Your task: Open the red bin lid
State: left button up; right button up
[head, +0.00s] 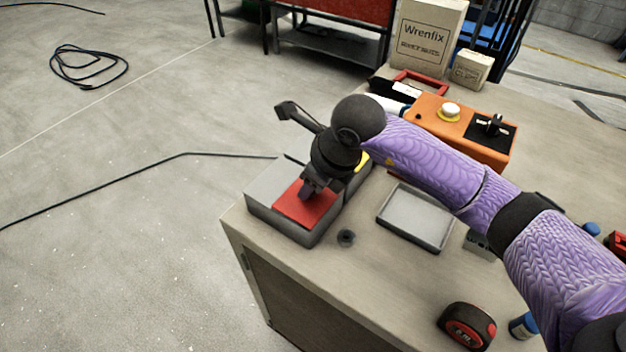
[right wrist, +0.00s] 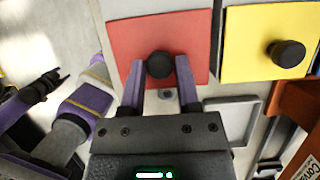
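The red bin lid (head: 305,205) lies flat and closed on a grey bin at the bench's left end. My right gripper (head: 307,194) reaches down over the lid. In the right wrist view its two fingers (right wrist: 160,72) stand close against both sides of the knob and seem shut on it. The left gripper is outside the head view.
A yellow lid (right wrist: 262,50) with a black knob adjoins the red one. A grey tray (head: 415,218), an orange box (head: 430,112), a tape measure (head: 466,327) and cartons (head: 428,38) stand on the bench. Open floor lies to the left.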

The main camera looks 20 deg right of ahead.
grip_shut()
dwell(1.1)
